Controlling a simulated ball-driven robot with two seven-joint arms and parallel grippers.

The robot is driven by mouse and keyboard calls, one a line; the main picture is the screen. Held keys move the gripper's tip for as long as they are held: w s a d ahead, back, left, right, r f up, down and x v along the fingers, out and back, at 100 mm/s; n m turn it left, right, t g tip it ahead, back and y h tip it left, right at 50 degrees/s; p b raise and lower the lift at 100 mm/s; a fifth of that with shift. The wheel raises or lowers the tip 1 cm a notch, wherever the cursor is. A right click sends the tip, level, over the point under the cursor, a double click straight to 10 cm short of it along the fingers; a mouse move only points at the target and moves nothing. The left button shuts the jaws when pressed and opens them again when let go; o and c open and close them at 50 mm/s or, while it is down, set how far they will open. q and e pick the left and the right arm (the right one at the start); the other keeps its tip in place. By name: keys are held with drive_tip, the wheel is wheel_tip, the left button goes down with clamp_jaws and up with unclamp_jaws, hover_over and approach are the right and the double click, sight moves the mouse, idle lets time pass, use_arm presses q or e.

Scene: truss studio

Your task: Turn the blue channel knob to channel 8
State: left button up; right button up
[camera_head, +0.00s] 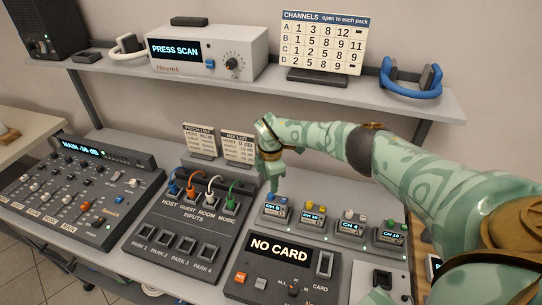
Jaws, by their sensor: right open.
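The blue channel knob (270,198) sits on top of the leftmost of several small packs in a row on the right of the desk. The pack's small display (275,211) seems to read CH 5, but it is small. My right gripper (274,186) points down just above the blue knob, its fingertips close to it. It is open; whether it touches the knob I cannot tell. The channels card (325,42) stands on the shelf and lists rows A to D. My left gripper is not in view.
Neighbouring packs carry a yellow knob (309,206), a white knob (349,214) and a green knob (390,223). A NO CARD panel (283,272) lies in front. A patch panel with plugged cables (187,232) and a mixer (80,190) stand left. The shelf (440,104) overhangs behind.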

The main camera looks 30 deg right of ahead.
sight(270, 194)
wheel_tip(270, 194, up, 11)
drive_tip(key=p, duration=0.1)
drive_tip(key=shift+f, duration=0.2)
drive_tip(key=shift+f, duration=0.1)
